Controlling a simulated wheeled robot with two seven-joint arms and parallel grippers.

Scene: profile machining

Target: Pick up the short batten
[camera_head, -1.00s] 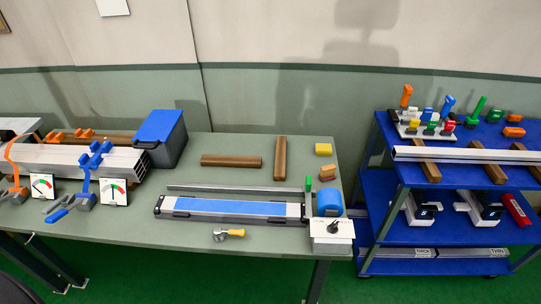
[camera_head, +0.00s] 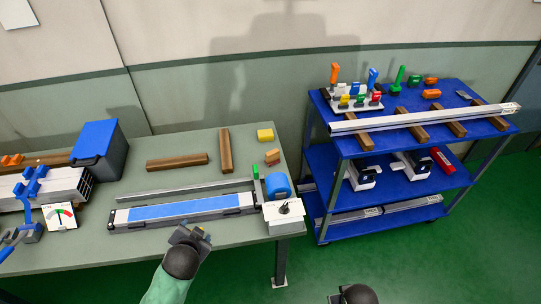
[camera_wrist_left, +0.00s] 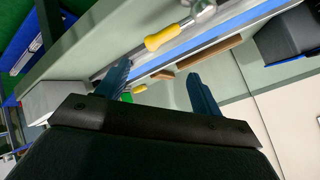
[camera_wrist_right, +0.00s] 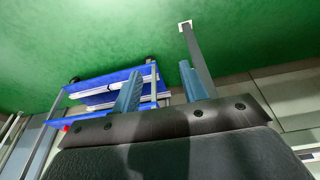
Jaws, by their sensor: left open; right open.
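Two brown wooden battens lie flat on the green table: one crosswise (camera_head: 177,162), the other pointing away from me (camera_head: 226,150). They look close in length; I cannot tell which is the short batten. A brown batten also shows in the left wrist view (camera_wrist_left: 210,53). My left gripper (camera_head: 194,234) is open and empty at the table's front edge, nearer me than the battens. Its spread fingers show in the left wrist view (camera_wrist_left: 156,68). My right gripper (camera_wrist_right: 160,68) is open and empty, off the table to the right, over the green floor.
A blue-topped long fixture (camera_head: 185,209) and a thin metal strip (camera_head: 185,189) lie between my left gripper and the battens. A yellow-handled tool (camera_wrist_left: 168,37) is close to the left fingers. A dark bin (camera_head: 98,150) stands left; a blue cart (camera_head: 385,190) stands right, with more wooden strips on top.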

